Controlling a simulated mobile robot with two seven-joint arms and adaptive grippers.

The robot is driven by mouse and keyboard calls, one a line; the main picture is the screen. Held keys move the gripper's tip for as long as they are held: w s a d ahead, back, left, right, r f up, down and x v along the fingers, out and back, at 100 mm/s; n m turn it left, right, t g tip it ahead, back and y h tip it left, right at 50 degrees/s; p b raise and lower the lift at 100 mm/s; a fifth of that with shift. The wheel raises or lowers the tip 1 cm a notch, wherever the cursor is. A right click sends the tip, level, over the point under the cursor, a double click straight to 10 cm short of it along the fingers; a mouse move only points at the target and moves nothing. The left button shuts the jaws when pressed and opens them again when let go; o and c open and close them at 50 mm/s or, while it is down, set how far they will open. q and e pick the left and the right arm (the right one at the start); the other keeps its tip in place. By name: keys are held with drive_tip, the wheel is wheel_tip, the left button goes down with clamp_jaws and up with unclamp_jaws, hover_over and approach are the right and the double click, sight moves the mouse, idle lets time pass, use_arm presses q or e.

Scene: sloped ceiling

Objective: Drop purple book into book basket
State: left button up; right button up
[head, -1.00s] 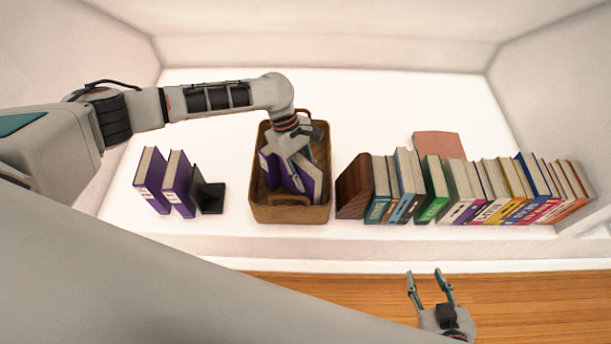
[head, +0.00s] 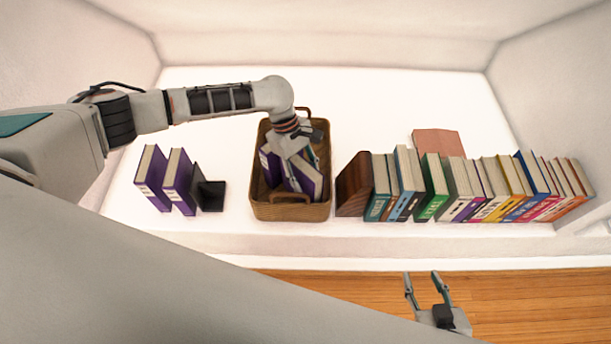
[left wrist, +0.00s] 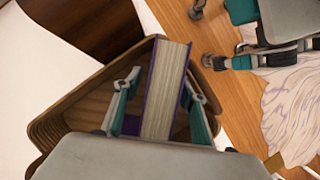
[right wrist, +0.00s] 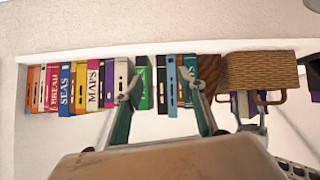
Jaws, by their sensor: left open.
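The brown wicker book basket (head: 262,211) stands on the white shelf and holds purple books. One purple book (head: 306,183) leans inside it, pale pages up, next to another purple book (head: 270,165) at the left. My left gripper (head: 303,163) reaches down into the basket at the leaning book. In the left wrist view, that book (left wrist: 163,95) stands between the spread fingers (left wrist: 160,92), with a gap at the left finger; contact on the right is unclear. Two purple books (head: 165,178) stand upright left of the basket. My right gripper (head: 422,279) is open and empty over the wooden floor.
A black bookend (head: 208,190) stands beside the two upright purple books. A wooden bookend (head: 354,186) and a long row of coloured books (head: 470,185) stand right of the basket. A reddish book (head: 437,143) lies flat behind them. The shelf behind the basket is clear.

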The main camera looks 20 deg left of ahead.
sight(302, 163)
use_arm(q)
drive_tip(key=shift+r, duration=0.5)
drive_tip(key=p+v, duration=0.1)
drive_tip(key=v, duration=0.5)
drive_tip(key=shift+d+p, duration=0.1)
drive_tip(key=shift+p, duration=0.2)
drive_tip(key=p+v, duration=0.1)
drive_tip(key=v, duration=0.4)
drive_tip(key=shift+r, duration=0.25)
drive_tip(key=shift+a+r, duration=0.25)
drive_tip(key=shift+r, duration=0.1)
use_arm(e)
drive_tip(key=shift+s+a+r, duration=0.1)
drive_tip(key=shift+a+r, duration=0.1)
drive_tip(key=shift+r, duration=0.35)
drive_tip(key=shift+s+a+r, duration=0.1)
drive_tip(key=shift+a+r, duration=0.1)
drive_tip(key=shift+r, duration=0.3)
drive_tip(key=shift+w+d, duration=0.1)
